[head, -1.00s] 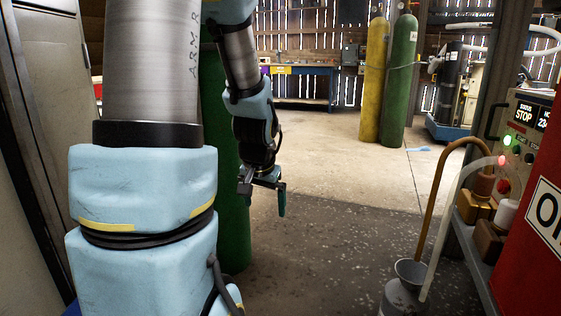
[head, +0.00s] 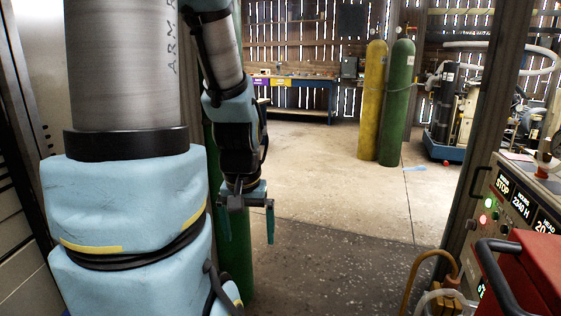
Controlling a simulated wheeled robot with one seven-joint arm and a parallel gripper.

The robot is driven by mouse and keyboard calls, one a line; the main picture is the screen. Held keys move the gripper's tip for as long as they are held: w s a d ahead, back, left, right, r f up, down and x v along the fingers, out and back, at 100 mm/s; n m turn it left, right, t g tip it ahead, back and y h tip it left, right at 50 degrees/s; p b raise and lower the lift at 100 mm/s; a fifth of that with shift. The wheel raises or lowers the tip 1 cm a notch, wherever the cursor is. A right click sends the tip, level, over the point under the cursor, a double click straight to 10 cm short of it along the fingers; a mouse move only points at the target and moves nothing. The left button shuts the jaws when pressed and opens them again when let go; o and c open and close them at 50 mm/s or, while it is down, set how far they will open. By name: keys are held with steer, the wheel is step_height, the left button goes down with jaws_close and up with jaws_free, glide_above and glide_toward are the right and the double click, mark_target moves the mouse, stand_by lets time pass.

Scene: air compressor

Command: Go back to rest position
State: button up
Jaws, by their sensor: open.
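My gripper (head: 246,226) hangs at the end of my arm, left of the middle of the head view. Its fingers point down and stand apart, with nothing between them.
A yellow cylinder (head: 373,100) and a green cylinder (head: 399,105) stand at the back. A workbench (head: 300,95) is against the far wall. A red part with a dark handle (head: 525,270) is at the lower right. The concrete floor (head: 330,195) in the middle is clear.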

step_height(320, 180, up, 16)
steer(key=p, duration=1.3)
steer(key=shift+f, duration=0.2)
stand_by(0.9)
